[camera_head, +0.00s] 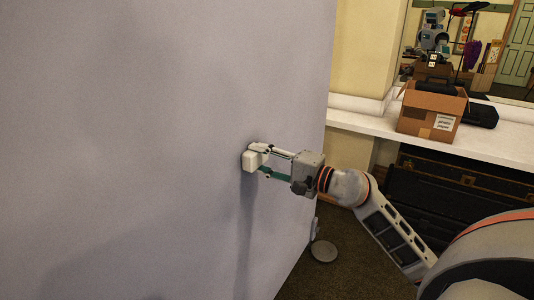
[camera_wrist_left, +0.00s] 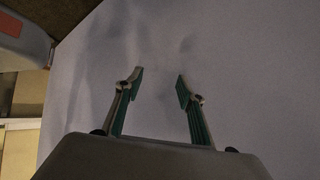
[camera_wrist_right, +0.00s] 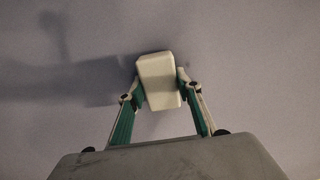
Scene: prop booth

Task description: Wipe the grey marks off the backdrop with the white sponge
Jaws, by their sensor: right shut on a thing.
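The backdrop (camera_head: 130,130) is a large pale grey-lilac panel filling the left of the head view. My right gripper (camera_head: 262,161) is shut on the white sponge (camera_head: 249,160), holding it at or very near the panel's surface toward its right side. The right wrist view shows the sponge (camera_wrist_right: 159,82) between the two fingertips, with shadows on the panel beside it. My left gripper (camera_wrist_left: 160,80) is open and empty, facing the panel; it is not in the head view. Faint dark patches show on the panel, but I cannot tell marks from shadows.
A cardboard box (camera_head: 431,112) and a black case (camera_head: 480,114) stand on a white counter (camera_head: 360,117) at the right, below a mirror (camera_head: 470,50). A round metal foot (camera_head: 323,251) rests on the dark floor by the panel's edge.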

